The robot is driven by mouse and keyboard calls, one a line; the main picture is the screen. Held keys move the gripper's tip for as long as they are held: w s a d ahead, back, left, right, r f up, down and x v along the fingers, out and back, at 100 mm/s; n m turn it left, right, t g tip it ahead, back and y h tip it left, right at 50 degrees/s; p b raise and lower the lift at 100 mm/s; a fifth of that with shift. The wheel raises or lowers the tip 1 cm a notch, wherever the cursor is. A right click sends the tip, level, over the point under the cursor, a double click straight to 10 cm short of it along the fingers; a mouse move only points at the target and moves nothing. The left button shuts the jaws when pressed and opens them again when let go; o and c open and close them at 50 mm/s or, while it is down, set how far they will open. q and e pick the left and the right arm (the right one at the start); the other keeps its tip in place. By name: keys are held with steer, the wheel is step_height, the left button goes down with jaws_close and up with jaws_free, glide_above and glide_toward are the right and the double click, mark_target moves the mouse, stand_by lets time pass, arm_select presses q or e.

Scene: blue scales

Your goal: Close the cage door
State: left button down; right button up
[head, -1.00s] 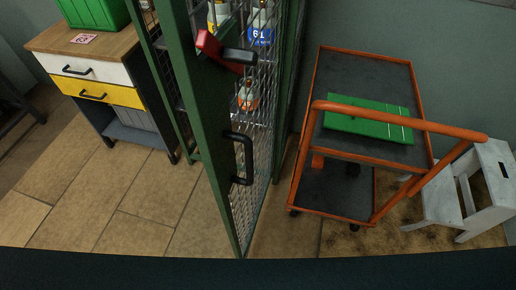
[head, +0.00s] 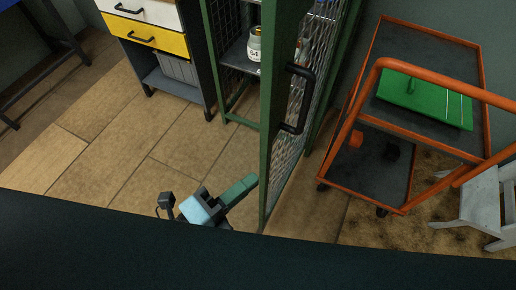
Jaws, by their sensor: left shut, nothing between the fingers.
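The green cage door (head: 274,110) with wire mesh stands swung open, its edge toward me, in the middle of the head view. Its black handle (head: 296,98) is on the near frame bar. The cage (head: 234,92) behind it shows a shelf with a jar (head: 254,44) on it. My left gripper (head: 252,182) is low in the view, just left of the door's lower part. Its fingers are shut and empty. I cannot tell whether the fingertips touch the door. My right gripper is not in view.
An orange cart (head: 376,196) with a green case (head: 424,99) stands right of the door, beside a white step stool (head: 480,208). A cabinet with a yellow drawer (head: 143,32) stands left of the cage. The tiled floor (head: 120,130) between is clear.

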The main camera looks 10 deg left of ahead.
mark_target(266, 144)
arm_select(q)
steer(key=shift+w+d+r+p, duration=0.1)
steer(key=shift+w+d+p, duration=0.3)
steer(key=shift+w, duration=1.15)
steer(key=shift+w+d+p, duration=0.2)
steer(key=shift+w+d, duration=0.35)
steer(key=shift+w, duration=0.95)
steer(key=shift+w+d+r+p, duration=0.1)
steer(key=shift+w+d+p, duration=0.3)
steer(key=shift+w, duration=1.15)
